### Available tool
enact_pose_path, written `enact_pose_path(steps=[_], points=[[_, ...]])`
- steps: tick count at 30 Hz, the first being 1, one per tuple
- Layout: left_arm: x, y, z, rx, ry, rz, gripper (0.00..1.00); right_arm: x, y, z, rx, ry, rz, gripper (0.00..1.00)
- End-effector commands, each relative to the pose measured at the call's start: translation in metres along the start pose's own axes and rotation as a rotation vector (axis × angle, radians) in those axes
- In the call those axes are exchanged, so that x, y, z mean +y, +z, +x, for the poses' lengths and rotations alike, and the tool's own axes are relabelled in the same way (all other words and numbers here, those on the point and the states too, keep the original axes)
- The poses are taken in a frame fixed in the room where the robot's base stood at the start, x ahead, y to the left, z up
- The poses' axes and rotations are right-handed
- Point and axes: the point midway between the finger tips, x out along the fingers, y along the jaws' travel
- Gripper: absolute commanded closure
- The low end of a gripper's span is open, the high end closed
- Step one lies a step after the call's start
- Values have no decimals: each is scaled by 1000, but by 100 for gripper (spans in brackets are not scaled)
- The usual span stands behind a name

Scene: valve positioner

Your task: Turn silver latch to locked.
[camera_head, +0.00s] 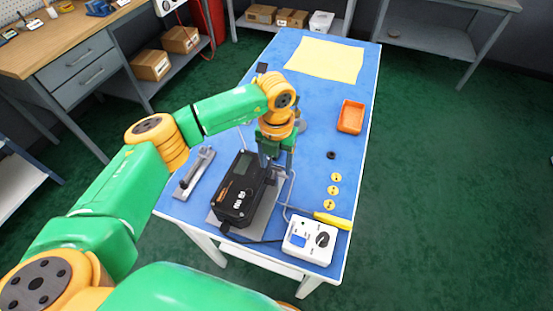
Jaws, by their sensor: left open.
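The black valve positioner (240,189) sits on a grey plate near the front left of the blue table (320,109). My left gripper (275,166) points down at its back right edge, open. I cannot tell whether it touches anything there, as the fingers are small and partly hidden. No silver latch shows clearly on the positioner. A grey metal fixture with a long bar (195,174) lies left of the positioner; I cannot tell whether this is the latch. My right gripper is not in view.
A white box with a dial (310,240) stands at the front right, with a yellow-handled screwdriver (331,220) behind it. Several yellow discs (334,190), a black ring (331,155) and an orange tray (351,117) lie along the right. A yellow sheet (325,59) covers the far end.

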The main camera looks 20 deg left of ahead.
Motion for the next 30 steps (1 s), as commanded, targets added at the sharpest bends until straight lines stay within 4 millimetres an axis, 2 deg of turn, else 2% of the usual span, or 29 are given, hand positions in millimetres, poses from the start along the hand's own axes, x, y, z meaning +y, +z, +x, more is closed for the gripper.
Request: enact_pose_path(steps=[2, 3, 9, 10, 20, 30], points=[[0, 0, 0, 0, 0, 1, 35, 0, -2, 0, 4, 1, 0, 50], [0, 0, 0, 0, -1, 1, 40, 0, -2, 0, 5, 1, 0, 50], [0, 0, 0, 0, -1, 1, 94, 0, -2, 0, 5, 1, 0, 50], [0, 0, 0, 0, -1, 1, 100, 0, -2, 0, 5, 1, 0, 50], [0, 0, 1, -2, -1, 32, 100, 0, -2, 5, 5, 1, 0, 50], [0, 1, 3, -4, 0, 257, 100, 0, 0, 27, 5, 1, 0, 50]])
